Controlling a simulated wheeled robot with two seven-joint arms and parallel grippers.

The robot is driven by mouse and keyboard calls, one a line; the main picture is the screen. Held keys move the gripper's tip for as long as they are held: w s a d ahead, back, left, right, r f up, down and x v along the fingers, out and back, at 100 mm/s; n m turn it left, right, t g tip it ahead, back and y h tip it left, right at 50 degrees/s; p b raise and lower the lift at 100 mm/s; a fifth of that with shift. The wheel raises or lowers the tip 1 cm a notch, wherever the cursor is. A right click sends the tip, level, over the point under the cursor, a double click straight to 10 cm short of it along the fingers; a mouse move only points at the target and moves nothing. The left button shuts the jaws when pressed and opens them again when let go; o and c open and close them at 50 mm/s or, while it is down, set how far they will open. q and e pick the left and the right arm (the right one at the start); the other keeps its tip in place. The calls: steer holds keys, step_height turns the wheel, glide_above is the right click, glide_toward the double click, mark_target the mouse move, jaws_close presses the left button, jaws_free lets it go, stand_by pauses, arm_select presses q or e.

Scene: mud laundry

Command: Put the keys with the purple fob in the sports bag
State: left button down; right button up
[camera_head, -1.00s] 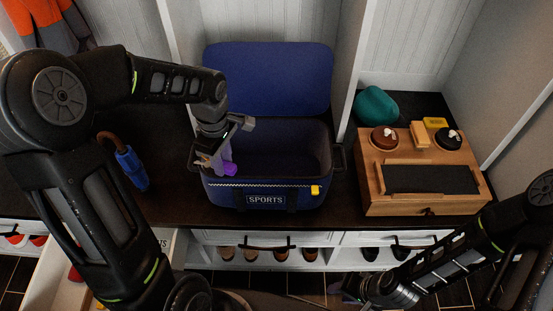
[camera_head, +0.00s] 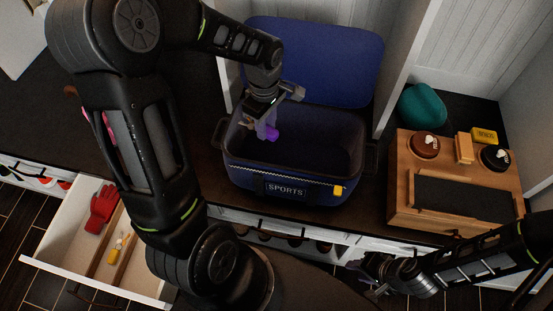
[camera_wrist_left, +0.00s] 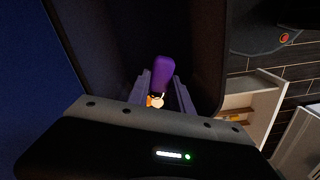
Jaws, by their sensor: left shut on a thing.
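The sports bag (camera_head: 245,181) is dark blue, labelled SPORTS, and stands on the dark bench with its lid (camera_head: 325,62) raised at the back. My left gripper (camera_head: 266,124) is over the left part of the bag's opening, pointing down. It is shut on the keys with the purple fob (camera_head: 272,133). In the left wrist view the purple fob (camera_wrist_left: 164,76) sticks out beyond the fingers, and a bit of the keys (camera_wrist_left: 155,100) shows between them. The dark bag interior lies around the fob. My right gripper (camera_head: 372,279) is low at the front right; its fingers are unclear.
A wooden box (camera_head: 402,200) with a dark top, knobs and small blocks stands right of the bag. A teal item (camera_head: 422,106) lies behind it. An open drawer (camera_head: 60,245) at lower left holds a red glove (camera_head: 102,207) and a yellow item. White partitions flank the bag.

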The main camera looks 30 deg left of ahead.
arm_select(q)
steer(key=b, duration=0.1)
glide_above(267, 158)
steer(key=s+d, duration=0.1)
steer(key=s, duration=0.1)
step_height(267, 158, down, 12)
steer(key=shift+w+d+r, duration=0.1)
steer(key=shift+w+d, duration=0.05)
steer(key=shift+f+b, duration=0.4)
steer(key=shift+f, duration=1.55)
steer(key=shift+f, duration=0.2)
steer(key=c, duration=1.1)
jaws_free()
steer(key=shift+c, duration=0.2)
steer(key=shift+r, duration=0.1)
